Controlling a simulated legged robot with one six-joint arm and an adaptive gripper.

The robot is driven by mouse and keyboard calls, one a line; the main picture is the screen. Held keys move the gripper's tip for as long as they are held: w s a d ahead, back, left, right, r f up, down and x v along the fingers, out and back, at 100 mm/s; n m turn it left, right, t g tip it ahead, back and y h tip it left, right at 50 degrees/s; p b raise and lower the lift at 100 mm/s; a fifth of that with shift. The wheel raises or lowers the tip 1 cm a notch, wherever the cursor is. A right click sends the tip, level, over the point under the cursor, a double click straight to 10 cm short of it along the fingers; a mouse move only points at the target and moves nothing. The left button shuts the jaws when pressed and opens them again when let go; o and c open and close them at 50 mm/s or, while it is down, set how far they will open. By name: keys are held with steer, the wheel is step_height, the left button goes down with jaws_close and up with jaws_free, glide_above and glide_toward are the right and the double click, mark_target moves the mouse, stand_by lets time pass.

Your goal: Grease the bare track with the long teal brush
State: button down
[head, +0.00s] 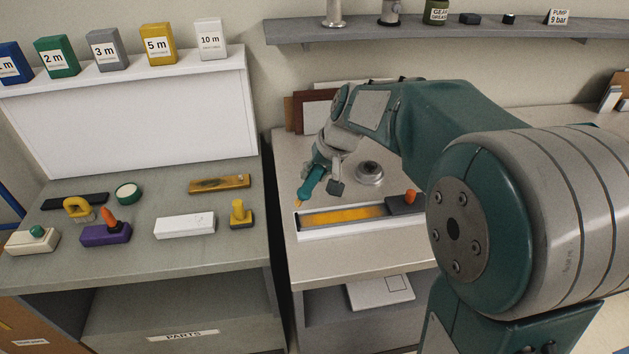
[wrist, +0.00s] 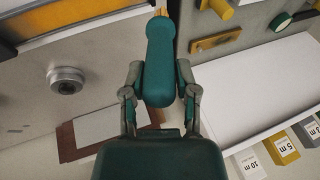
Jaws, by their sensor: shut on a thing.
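My gripper (wrist: 160,95) is shut on the teal handle of a brush (wrist: 159,62). In the head view, the teal brush (head: 313,182) slants down and left, its yellowish tip over the far left end of the track. I cannot tell whether the tip touches. The track (head: 345,233) is a long white-edged bed on the right bench, with a yellow-orange strip along it. A dark block with an orange knob (head: 405,204) sits at its right end. In the wrist view, the track (wrist: 85,24) shows at the upper left, beside the brush.
A round metal fitting (head: 369,173) stands behind the track. The left bench (head: 165,260) carries several tools, including a yellow-topped block (head: 240,215), a purple block (head: 105,235) and a brass plate (head: 219,184). A gap separates the benches. A grey shelf (head: 440,29) hangs above.

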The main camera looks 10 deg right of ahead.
steer(key=shift+a+r, duration=0.3)
steer(key=shift+r, duration=0.25)
steer(key=shift+a+r, duration=0.25)
steer(key=shift+r, duration=0.25)
steer(key=shift+d, duration=0.4)
steer(key=shift+a, duration=0.25)
steer(key=shift+f+h, duration=0.3)
steer(key=shift+f, duration=0.15)
steer(key=shift+d+r, duration=0.1)
